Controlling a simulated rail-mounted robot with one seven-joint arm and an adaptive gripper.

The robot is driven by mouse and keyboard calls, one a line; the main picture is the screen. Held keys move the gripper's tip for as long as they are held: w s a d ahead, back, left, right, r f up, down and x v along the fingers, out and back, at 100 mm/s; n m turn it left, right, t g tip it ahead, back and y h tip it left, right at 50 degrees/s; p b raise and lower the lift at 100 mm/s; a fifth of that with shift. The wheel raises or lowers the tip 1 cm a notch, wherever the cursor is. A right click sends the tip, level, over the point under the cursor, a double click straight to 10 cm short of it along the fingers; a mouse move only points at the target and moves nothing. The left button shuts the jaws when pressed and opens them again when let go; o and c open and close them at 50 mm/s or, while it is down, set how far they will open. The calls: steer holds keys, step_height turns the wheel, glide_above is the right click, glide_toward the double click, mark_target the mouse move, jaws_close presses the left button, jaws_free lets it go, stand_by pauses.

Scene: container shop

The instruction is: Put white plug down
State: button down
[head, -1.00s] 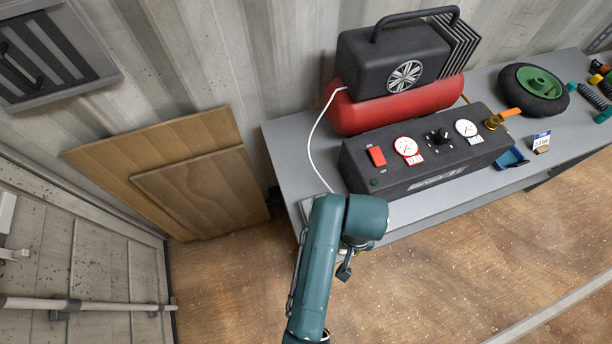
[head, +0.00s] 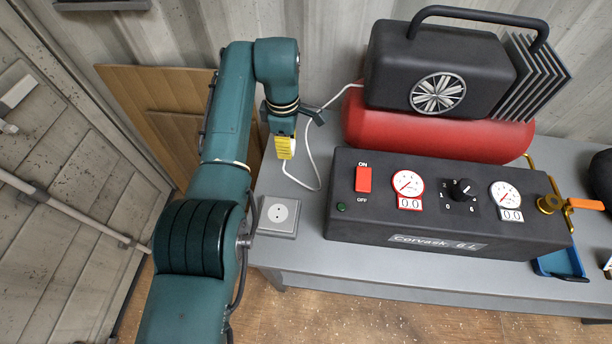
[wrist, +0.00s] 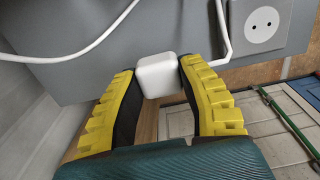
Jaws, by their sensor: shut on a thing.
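The white plug (wrist: 157,75) is between the yellow-and-black fingers of my gripper (wrist: 157,70) in the wrist view. The gripper is shut on it. In the head view my gripper (head: 285,148) points down near the back left end of the grey table (head: 310,250); the plug is not clearly visible there. A white cable (head: 309,150) runs from behind the compressor, loops low over the table and rises towards the gripper. The wrist view shows the plug against the table's edge, with the cable (wrist: 222,30) beside it.
A grey socket (head: 279,216) with a round face sits on the table's left end, in front of my gripper. A black control box (head: 450,220) stands right of it. A black-and-red compressor (head: 440,130) is behind. Brown boards (head: 150,95) lean on the wall at left.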

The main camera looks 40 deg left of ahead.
mark_target(289, 173)
step_height(289, 173, down, 10)
steer(key=b, duration=0.3)
steer(key=shift+s+a+f+b, duration=0.1)
steer(key=shift+b, duration=0.2)
steer(key=c, duration=0.7)
jaws_free()
step_height(289, 173, up, 13)
steer(key=p, duration=0.4)
steer(key=shift+f, duration=0.2)
